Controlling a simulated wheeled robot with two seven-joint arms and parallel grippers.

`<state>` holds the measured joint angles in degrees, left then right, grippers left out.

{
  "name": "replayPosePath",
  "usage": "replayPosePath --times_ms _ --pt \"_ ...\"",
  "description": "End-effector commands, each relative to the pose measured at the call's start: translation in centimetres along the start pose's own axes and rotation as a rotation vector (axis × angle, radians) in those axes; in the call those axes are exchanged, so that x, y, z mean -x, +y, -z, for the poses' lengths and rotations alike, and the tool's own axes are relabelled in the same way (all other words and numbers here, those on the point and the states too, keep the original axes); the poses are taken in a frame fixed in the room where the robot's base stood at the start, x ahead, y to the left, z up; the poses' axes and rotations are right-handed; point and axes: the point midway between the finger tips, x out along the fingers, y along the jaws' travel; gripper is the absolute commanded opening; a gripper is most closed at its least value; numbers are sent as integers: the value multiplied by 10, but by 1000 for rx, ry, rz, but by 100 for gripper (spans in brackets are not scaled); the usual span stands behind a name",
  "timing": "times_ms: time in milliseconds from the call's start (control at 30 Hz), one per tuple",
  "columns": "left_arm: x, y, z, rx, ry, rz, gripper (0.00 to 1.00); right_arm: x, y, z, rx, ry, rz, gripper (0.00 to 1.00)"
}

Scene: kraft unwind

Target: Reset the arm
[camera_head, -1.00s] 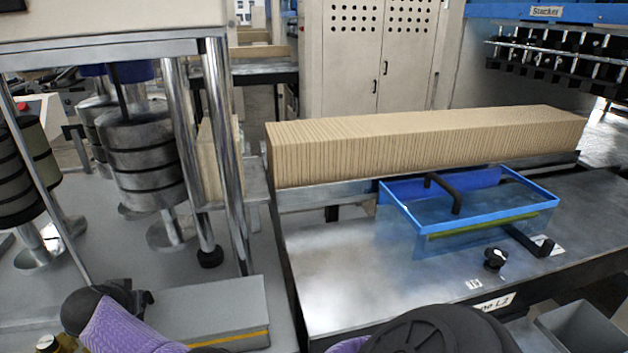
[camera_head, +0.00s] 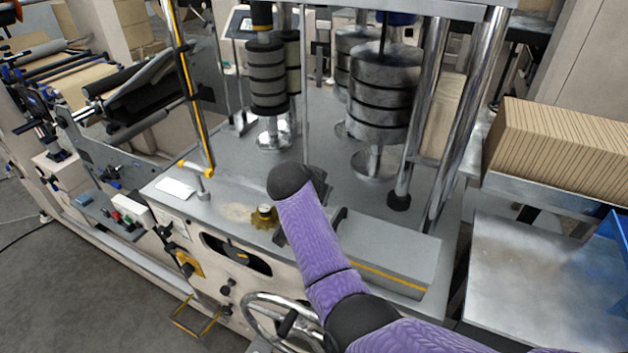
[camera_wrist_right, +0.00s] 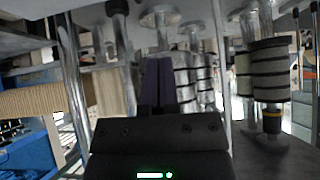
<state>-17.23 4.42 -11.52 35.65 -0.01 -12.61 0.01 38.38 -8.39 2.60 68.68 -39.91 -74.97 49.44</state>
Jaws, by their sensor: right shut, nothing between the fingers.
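My right gripper (camera_wrist_right: 157,88) shows in the right wrist view as a dark purple pair of fingers, together and with nothing held. That view appears upside down, with metal rollers and posts beyond the fingers. In the head view a purple arm of mine with black joints reaches in from the lower right, over the front of the grey machine. Its black rounded end is near the machine's top edge. I cannot make out gripper fingers there. My left gripper is not recognisable in either view.
The machine's grey deck (camera_head: 235,165) carries banded rollers (camera_head: 385,95) and chrome posts (camera_head: 425,110). A grey box (camera_head: 385,250) stands right of the arm, and a handwheel (camera_head: 280,318) is below. A ribbed kraft stack (camera_head: 560,150) lies at right. Floor (camera_head: 90,290) is free at lower left.

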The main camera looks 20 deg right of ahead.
Motion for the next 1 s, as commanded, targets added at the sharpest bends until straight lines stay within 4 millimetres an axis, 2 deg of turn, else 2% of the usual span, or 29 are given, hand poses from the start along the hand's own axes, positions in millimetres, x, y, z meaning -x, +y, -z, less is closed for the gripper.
replayPosePath --times_ms 133,267,333,367,467,500,567,700,867,1000 --pt "1 0 0 0 0 -1 91 17 -4 0 0 0 2 0" --pt "1 -1 0 -1 -1 2 91 19 -4 0 0 1 1 0" --pt "1 -1 -1 -1 -2 2 91 16 2 -7 14 -11 0 0" --pt "1 -1 -1 -1 -2 2 91 13 9 -14 31 -23 -1 0" --pt "1 -2 0 -1 -2 2 91 4 46 -54 137 -92 12 0" --pt "1 -2 0 -1 -1 3 91 4 62 -73 195 -126 28 0" --pt "1 -2 0 -1 -1 3 91 8 84 -98 282 -168 57 0" --pt "1 -2 -1 0 -3 3 91 28 123 -143 461 -251 139 0" --pt "1 -2 -1 0 -3 3 91 60 156 -181 643 -326 245 0" --pt "1 -2 -1 0 -2 4 91 94 180 -208 789 -386 350 0"
